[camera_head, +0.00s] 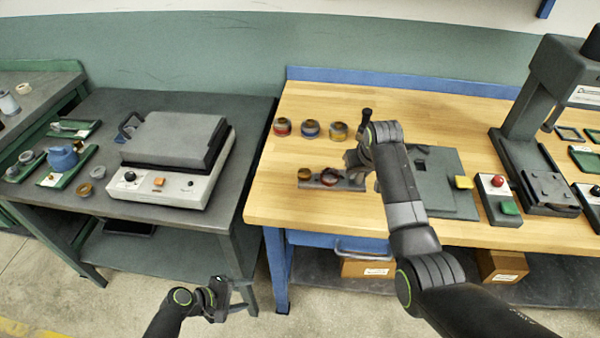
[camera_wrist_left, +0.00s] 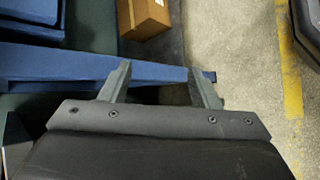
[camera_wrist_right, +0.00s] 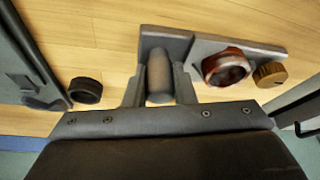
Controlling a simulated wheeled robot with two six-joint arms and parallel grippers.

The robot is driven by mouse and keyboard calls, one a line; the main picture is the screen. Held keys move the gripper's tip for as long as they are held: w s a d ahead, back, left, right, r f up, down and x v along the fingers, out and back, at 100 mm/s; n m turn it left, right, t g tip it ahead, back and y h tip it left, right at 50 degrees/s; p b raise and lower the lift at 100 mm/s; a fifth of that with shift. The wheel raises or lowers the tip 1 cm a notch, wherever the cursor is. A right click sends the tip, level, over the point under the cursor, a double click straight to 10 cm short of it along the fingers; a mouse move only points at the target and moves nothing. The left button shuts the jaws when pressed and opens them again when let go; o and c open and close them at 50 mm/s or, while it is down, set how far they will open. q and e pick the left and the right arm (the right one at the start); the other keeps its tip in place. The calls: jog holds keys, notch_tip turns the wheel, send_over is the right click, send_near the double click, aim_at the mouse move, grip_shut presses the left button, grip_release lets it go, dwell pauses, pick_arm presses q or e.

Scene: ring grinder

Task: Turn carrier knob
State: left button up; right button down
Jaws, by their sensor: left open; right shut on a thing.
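The grey carrier (camera_head: 318,184) lies on the wooden bench near its front left. Its grey cylindrical knob (camera_wrist_right: 159,76) stands between the fingers of my right gripper (camera_wrist_right: 159,92), which is shut on it. A red ring (camera_wrist_right: 226,67) sits on the carrier beside the knob, and a brass-coloured round piece (camera_wrist_right: 269,75) is at its far end. In the head view, my right gripper (camera_head: 356,165) partly hides the knob end. My left gripper (camera_head: 228,290) is open and empty, over the floor in front of the gap between the tables; its open fingers also show in the left wrist view (camera_wrist_left: 160,85).
Several rings (camera_head: 310,129) stand behind the carrier. A dark ring (camera_wrist_right: 86,90) lies near the knob. A grey-green plate (camera_head: 455,195), a button box (camera_head: 497,199) and a press (camera_head: 545,130) stand to the right. A grey machine (camera_head: 160,185) is on the left table.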

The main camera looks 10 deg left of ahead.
pick_arm(q)
jog(key=w+d+r+n+h, duration=0.1)
jog(key=w+d+r+h, duration=0.25)
jog(key=r, duration=0.75)
jog(key=w+d+r+n+h, duration=0.1)
jog(key=w+d+r+h, duration=0.25)
jog(key=r, duration=0.65)
jog(key=n+t+y, duration=0.2)
jog(key=n+y, duration=0.2)
jog(key=n, duration=0.6)
send_near(302, 173)
jog(key=s, duration=0.2)
jog(key=s+a, duration=0.1)
jog(key=shift+r, duration=0.25)
jog(key=shift+w+a+r+n+t+y, duration=0.15)
jog(key=shift+w+r+n+t+y, duration=0.2)
jog(key=shift+w+y, duration=0.1)
jog(key=shift+w+d+f, duration=0.1)
jog(key=shift+w+d, duration=0.2)
jog(key=shift+w, duration=0.1)
jog(key=x, duration=1.1)
jog(key=shift+s+d, duration=0.1)
jog(key=shift+c, duration=0.5)
jog(key=c, duration=0.9)
